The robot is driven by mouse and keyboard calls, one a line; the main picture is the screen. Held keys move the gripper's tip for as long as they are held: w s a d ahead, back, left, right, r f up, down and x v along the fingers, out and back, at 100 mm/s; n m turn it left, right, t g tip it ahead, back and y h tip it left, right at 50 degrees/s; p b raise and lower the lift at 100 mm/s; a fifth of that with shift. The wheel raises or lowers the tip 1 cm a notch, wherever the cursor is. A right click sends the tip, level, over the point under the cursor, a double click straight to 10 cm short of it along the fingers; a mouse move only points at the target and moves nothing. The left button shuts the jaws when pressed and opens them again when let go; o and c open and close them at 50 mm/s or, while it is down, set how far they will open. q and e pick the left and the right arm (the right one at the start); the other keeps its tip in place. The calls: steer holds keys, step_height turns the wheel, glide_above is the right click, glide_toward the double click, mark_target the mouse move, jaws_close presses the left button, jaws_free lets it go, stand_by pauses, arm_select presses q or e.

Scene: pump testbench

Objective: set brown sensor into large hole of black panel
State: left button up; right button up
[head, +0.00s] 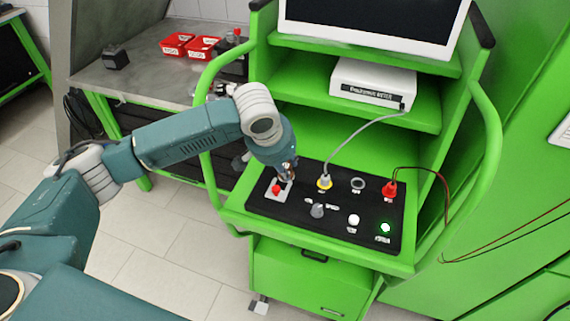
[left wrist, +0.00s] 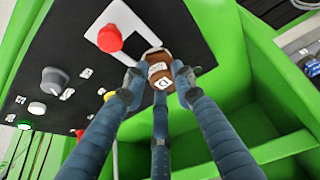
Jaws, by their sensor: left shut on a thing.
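The brown sensor (left wrist: 159,68) is a short brown cylinder with white labels, held between the blue fingers of my left gripper (left wrist: 160,92). In the head view my left gripper (head: 288,172) is at the rear left of the black panel (head: 295,222), just behind the red button. The sensor's far end is close to the panel beside the red button. I cannot tell whether it is in a hole or only above the panel. The large hole is not clearly visible; the sensor and fingers may cover it. My right gripper is not in view.
A red button (head: 276,189) on a light plate is right beside the gripper. A yellow socket (head: 324,182) with a grey cable, a grey ring (head: 358,184), a red plug (head: 389,189) and a grey knob (head: 318,210) share the panel. A green frame rail (head: 208,125) rises at left.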

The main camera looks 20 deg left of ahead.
arm_select(q)
steer(key=o, duration=1.5)
step_height(320, 180, up, 6)
steer(key=p, duration=0.6)
steer(key=shift+f+p, duration=0.15)
steer(key=shift+p, duration=0.15)
steer(key=shift+r+p, duration=1.05)
steer(key=shift+r, duration=0.1)
